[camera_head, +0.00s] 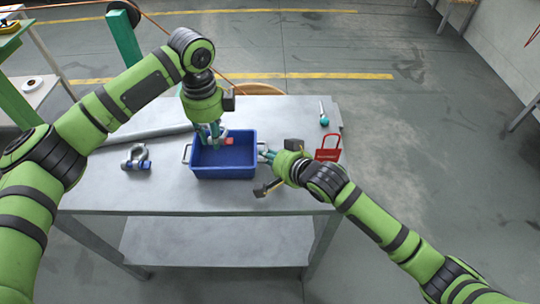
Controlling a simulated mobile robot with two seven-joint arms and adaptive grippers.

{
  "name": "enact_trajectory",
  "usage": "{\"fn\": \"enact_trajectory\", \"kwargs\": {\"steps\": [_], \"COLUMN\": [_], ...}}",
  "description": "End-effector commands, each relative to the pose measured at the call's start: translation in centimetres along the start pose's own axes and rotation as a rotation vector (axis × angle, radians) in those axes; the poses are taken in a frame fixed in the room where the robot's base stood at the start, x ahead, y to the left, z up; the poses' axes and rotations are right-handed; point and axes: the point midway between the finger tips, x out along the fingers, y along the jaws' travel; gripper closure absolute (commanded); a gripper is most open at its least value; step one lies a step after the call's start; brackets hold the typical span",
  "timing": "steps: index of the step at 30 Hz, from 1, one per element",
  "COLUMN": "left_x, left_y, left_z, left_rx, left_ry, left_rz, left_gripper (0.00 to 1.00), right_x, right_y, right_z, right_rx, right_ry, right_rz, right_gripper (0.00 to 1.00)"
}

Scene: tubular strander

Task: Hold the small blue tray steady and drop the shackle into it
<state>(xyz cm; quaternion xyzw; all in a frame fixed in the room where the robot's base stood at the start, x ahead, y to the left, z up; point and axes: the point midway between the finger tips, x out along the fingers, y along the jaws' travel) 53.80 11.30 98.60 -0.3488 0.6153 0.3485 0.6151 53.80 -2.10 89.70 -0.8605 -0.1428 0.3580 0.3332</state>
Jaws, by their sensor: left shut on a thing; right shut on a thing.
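The small blue tray (225,172) stands on the grey table, with a metal handle at each end. My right gripper (266,156) is shut on the tray's right-hand handle. My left gripper (214,137) points down over the back left part of the tray's inside. It is shut on a small shackle, of which a red part (228,141) shows beside the fingertips. The rest of it is hidden by the fingers. Whether it touches the tray floor I cannot tell.
A larger grey shackle with a blue pin (136,158) lies left of the tray. A grey bar (150,134) lies behind it. A red padlock-shaped item (328,149) and a teal-handled tool (324,117) lie at the right. The table's front strip is clear.

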Motion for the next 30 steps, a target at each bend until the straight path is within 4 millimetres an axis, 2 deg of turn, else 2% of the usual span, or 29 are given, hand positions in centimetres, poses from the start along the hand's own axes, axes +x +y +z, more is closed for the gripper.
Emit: {"fn": "enact_trajectory", "kwargs": {"steps": [8,9,11,23,26,30], "left_x": [0.1,0.1,0.1,-0.2,-1.4,-4.2], "left_y": [0.0,0.0,0.0,0.0,-0.1,-0.1], "left_z": [0.0,0.0,0.0,0.0,0.0,0.0], "left_rx": [0.001,0.000,0.001,0.001,0.001,0.002], "left_ry": [0.000,0.000,0.000,0.000,0.000,-0.002], "left_rz": [-0.001,-0.001,-0.001,-0.001,-0.003,-0.005], "left_gripper": [1.00,0.72,0.48,0.48,0.48,0.48], "right_x": [0.1,0.1,0.1,0.1,0.1,0.1], "right_y": [0.2,0.2,0.2,0.2,0.2,0.2], "right_z": [0.2,0.2,0.3,0.2,0.2,0.2], "right_rx": [0.000,0.000,0.000,0.000,0.000,-0.001], "right_ry": [-0.005,-0.005,-0.005,-0.005,-0.005,-0.005], "right_rz": [0.006,0.006,0.006,0.006,0.006,0.006], "right_gripper": [1.00,1.00,1.00,1.00,1.00,1.00]}}
